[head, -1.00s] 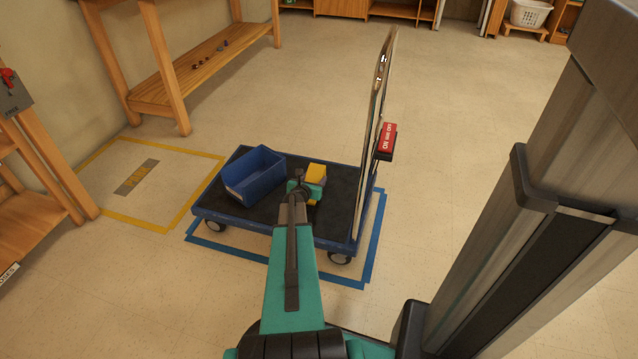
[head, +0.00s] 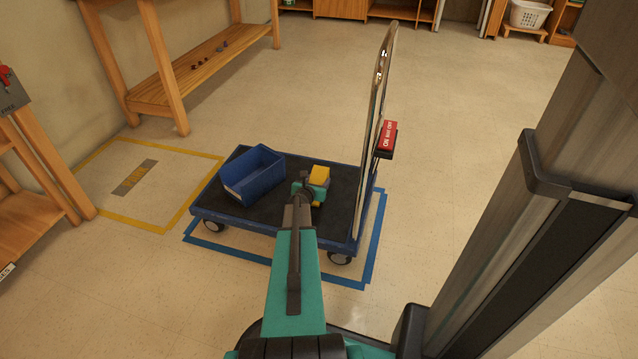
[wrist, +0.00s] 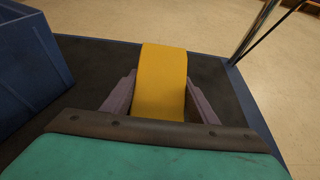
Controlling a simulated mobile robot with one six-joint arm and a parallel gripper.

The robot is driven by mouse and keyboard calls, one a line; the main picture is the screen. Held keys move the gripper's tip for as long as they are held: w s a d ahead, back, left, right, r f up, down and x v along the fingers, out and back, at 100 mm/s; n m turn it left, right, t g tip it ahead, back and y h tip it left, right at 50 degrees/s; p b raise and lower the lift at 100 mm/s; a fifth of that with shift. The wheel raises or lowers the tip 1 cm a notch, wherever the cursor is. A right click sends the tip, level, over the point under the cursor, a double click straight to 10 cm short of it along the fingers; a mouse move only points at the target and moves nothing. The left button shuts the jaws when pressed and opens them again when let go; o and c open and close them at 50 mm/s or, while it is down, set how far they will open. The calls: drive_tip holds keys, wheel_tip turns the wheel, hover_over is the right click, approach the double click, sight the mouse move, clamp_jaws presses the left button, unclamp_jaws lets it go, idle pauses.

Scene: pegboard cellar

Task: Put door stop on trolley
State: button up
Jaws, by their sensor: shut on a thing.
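The door stop is a yellow wedge-like piece (wrist: 161,85), and it also shows in the head view (head: 319,175) just beyond my wrist. My gripper (wrist: 161,103) is shut on it, with one finger on each side. The trolley (head: 278,226) is a blue flat cart with a dark deck and a metal push handle at its right. The door stop is over the right part of the deck in both views. I cannot tell whether its underside touches the deck, as my gripper hides that part.
A blue bin (head: 254,174) stands on the left of the deck. The metal handle (head: 371,140) rises close on the right, with a red sign (head: 387,137) on it. Blue tape marks the floor around the trolley. A wooden bench (head: 200,70) stands behind at the left.

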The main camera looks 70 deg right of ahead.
drive_tip(key=shift+f, duration=0.25)
drive_tip(key=shift+f, duration=0.1)
drive_tip(key=o, duration=1.5)
drive_tip(key=shift+p+v, duration=1.15)
drive_tip(key=shift+v, duration=4.9)
drive_tip(key=shift+w, duration=0.1)
